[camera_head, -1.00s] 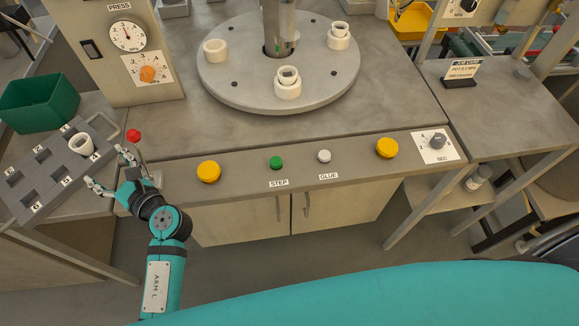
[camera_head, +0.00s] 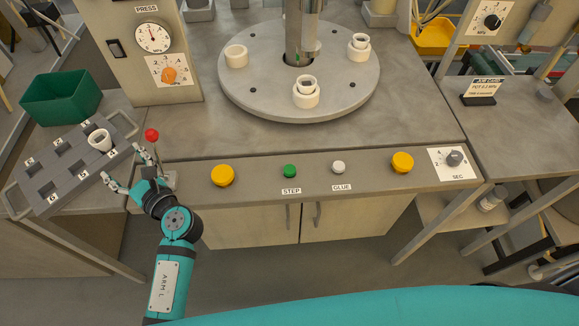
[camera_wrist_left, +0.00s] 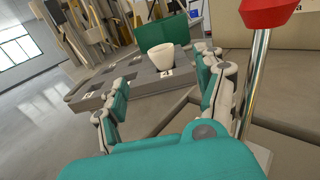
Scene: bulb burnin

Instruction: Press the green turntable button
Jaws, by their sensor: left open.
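The green button (camera_head: 290,171) sits on the front panel above the STEP label, between a large yellow button (camera_head: 222,175) and a white button (camera_head: 338,167) labelled GLUE. The grey turntable (camera_head: 245,95) stands behind the panel and carries several white rings, two with cups in them. My left gripper (camera_head: 130,170) is open and empty, left of the panel, near the grey tray's corner and the red-knobbed lever. In the left wrist view its two fingers (camera_wrist_left: 160,105) are spread apart, with the tray beyond them. My right gripper is not in view.
The red-knobbed lever (camera_head: 152,135) stands close beside my left gripper; its red knob also shows in the left wrist view (camera_wrist_left: 268,12). The grey tray (camera_head: 62,185) holds one white cup (camera_head: 100,140). A green bin (camera_head: 60,97) is behind it. Another yellow button (camera_head: 402,162) and a dial (camera_head: 453,158) are at right.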

